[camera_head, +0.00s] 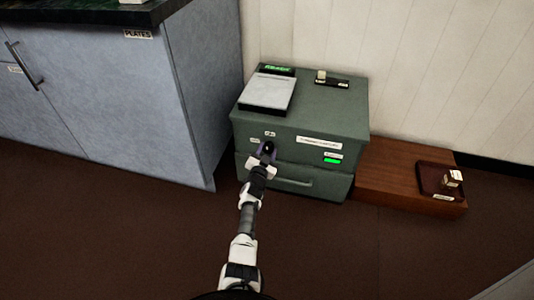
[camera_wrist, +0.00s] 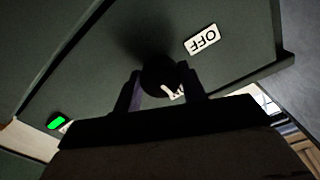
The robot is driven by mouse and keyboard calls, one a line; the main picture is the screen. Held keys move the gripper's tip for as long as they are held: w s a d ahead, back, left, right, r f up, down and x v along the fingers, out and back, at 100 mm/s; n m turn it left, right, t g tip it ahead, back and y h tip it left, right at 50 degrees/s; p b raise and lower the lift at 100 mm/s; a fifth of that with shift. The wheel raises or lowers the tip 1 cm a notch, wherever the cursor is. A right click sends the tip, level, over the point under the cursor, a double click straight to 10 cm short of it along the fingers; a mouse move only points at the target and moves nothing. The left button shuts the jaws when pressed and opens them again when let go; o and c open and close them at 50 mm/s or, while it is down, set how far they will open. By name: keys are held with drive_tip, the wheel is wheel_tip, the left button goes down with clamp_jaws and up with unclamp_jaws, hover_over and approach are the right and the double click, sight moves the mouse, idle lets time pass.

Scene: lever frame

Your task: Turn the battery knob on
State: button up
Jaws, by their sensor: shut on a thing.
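The battery knob (camera_wrist: 160,78) is a dark round knob with a white pointer mark on the front of the green cabinet (camera_head: 345,115). My gripper (camera_wrist: 164,86) is shut on the knob, with one finger on each side. A white OFF label (camera_wrist: 202,40) shows beside the knob in the wrist view. In the head view my gripper (camera_head: 267,150) is at the cabinet's front and hides most of the knob. Small white labels (camera_head: 270,134) sit just above it. A green light (camera_head: 331,160) glows to the right, and also shows in the wrist view (camera_wrist: 57,123).
A grey-lidded box (camera_head: 268,92) and a small lever device (camera_head: 331,80) are on the cabinet top. A drawer handle (camera_head: 291,182) is below my gripper. A blue-grey counter (camera_head: 190,85) stands left. A low wooden block (camera_head: 385,172) with a red tray (camera_head: 430,183) is right.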

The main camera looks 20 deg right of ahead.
drive_tip(key=shift+m, duration=0.6)
drive_tip(key=o, duration=1)
drive_tip(key=shift+c, duration=0.2)
drive_tip(key=shift+s, duration=0.1)
